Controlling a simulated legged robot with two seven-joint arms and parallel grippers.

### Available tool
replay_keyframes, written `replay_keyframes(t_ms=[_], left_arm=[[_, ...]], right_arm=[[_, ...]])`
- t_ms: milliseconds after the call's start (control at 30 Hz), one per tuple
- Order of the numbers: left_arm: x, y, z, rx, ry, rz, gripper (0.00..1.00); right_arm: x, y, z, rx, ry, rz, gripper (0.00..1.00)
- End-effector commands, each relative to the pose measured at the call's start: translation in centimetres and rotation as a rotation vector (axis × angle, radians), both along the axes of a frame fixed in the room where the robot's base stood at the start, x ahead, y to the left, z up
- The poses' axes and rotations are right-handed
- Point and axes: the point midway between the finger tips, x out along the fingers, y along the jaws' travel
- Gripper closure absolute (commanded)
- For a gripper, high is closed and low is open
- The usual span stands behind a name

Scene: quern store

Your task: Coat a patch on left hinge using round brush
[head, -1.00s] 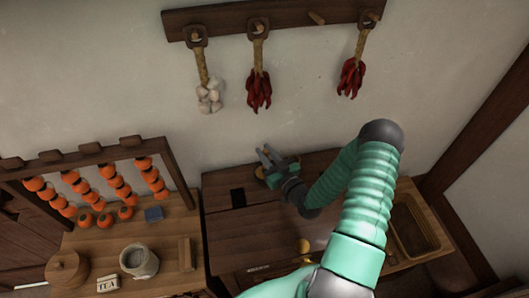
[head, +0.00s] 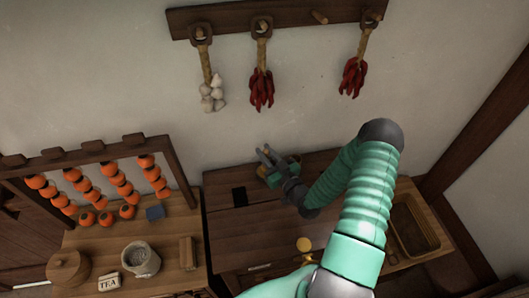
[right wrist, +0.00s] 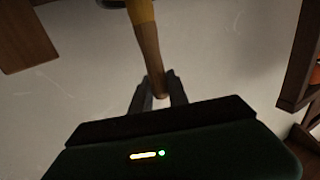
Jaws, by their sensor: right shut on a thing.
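My right gripper (head: 268,158) is over the back edge of the dark wooden worktop, close to the wall. In the right wrist view the right gripper (right wrist: 159,84) is shut on a wooden handle with a yellow band (right wrist: 147,42), which I take for the round brush. The handle runs out of the top of that view, so its bristles are not seen there. The left hinge cannot be made out in either view; my right arm covers part of the worktop. My left gripper is not in view.
A basin (head: 415,228) is at right. Garlic and chillies hang above.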

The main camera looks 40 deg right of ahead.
Motion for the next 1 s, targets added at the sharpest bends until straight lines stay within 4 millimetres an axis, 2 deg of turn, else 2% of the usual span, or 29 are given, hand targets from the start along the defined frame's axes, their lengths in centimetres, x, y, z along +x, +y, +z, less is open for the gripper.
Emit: replay_keyframes(t_ms=[100, 633, 1000], left_arm=[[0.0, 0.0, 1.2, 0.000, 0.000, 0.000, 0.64], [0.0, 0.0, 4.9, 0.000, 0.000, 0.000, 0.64], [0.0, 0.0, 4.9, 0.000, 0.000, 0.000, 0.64]], right_arm=[[0.0, 0.0, 1.5, -0.001, -0.001, 0.001, 1.00], [0.0, 0.1, 6.7, -0.002, -0.004, 0.002, 1.00], [0.0, 0.1, 6.8, 0.000, -0.005, 0.002, 1.00]])
